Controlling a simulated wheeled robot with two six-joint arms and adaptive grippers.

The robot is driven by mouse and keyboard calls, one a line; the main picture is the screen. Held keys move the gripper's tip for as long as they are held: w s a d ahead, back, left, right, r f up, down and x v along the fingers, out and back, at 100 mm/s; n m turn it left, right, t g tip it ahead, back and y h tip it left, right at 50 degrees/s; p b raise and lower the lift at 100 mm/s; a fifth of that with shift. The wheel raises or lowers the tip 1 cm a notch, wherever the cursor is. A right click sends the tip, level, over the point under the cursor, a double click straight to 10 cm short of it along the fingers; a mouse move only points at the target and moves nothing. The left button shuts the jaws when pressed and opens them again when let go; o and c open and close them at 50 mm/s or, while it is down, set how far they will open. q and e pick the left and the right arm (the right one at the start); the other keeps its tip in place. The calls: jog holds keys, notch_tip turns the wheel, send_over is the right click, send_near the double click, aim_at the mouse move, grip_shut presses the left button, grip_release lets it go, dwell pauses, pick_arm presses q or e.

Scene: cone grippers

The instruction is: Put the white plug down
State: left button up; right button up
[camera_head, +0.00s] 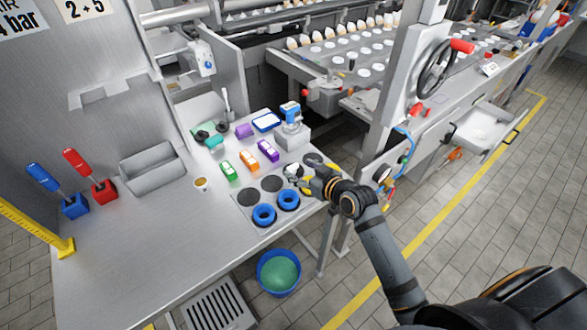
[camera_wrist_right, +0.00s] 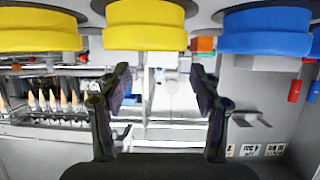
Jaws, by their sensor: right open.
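My right gripper (camera_head: 300,180) is over the right edge of the workbench, beside the plate with round places. In the right wrist view its two dark fingers (camera_wrist_right: 160,90) stand wide apart, with nothing held between them. A small whitish shape (camera_head: 292,170) shows by the fingertips in the head view; I cannot tell if it is the white plug. I cannot make out the plug for sure in either view. My left gripper is not in view.
Blue rings (camera_head: 264,214) and dark discs (camera_head: 272,183) are on the plate by my gripper. Yellow rings (camera_wrist_right: 145,25) and a blue ring (camera_wrist_right: 265,30) loom close in the wrist view. A grey post (camera_head: 385,85) stands right. The bench's front left (camera_head: 150,260) is clear.

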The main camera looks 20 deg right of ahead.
aim_at(294, 167)
jog(key=x, duration=0.3)
jog(key=shift+a, duration=0.2)
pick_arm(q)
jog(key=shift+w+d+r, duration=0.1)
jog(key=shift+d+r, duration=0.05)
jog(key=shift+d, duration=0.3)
pick_arm(e)
jog(key=shift+d, duration=0.15)
jog(key=shift+s, duration=0.1)
jog(key=shift+c, duration=1.2)
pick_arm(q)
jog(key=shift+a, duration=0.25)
pick_arm(e)
jog(key=c, duration=0.8)
jog(key=shift+o, duration=0.2)
jog(key=shift+r, duration=0.1)
